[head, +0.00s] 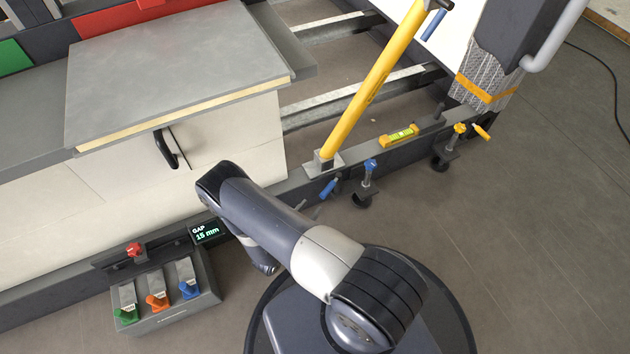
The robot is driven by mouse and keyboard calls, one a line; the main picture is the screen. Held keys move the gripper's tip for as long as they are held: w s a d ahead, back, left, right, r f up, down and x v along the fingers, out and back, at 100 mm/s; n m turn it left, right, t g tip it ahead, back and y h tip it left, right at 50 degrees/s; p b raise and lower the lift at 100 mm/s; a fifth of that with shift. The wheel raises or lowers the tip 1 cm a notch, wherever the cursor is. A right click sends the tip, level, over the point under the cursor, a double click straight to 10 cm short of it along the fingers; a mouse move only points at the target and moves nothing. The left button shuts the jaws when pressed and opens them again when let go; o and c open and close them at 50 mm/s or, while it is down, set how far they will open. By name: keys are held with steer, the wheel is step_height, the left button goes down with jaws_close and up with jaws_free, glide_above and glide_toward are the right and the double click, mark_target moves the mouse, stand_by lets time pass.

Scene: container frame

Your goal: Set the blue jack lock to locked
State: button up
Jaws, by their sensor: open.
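The blue jack (370,166) stands upright on the right, at the outer edge of the dark frame, with a blue knob on top and a dark foot. A blue lever (328,188) sticks out at a slant just left of it, by the foot of the yellow post. My gripper (311,209) is mostly hidden behind my own arm. Only a small part of it shows, below and left of the blue lever. It appears apart from the lever, and I see nothing held in it.
A yellow post (370,85) leans up from the frame. A yellow-knobbed jack (459,129) and a spirit level (399,136) are farther right. A grey box with green, orange and blue levers (168,297) sits lower left, near a display (207,232) reading "GAP 15 mm".

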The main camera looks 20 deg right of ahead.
mark_target(333, 184)
steer(key=shift+h, duration=0.3)
steer(key=shift+f+b+x, duration=0.15)
steer(key=shift+b+x, duration=0.5)
steer(key=shift+x, duration=2)
steer(key=shift+f+b+x, duration=0.15)
steer(key=shift+b+x, duration=0.5)
steer(key=shift+x, duration=2)
steer(key=shift+s, duration=0.15)
steer(key=shift+c, duration=0.4)
jaws_close()
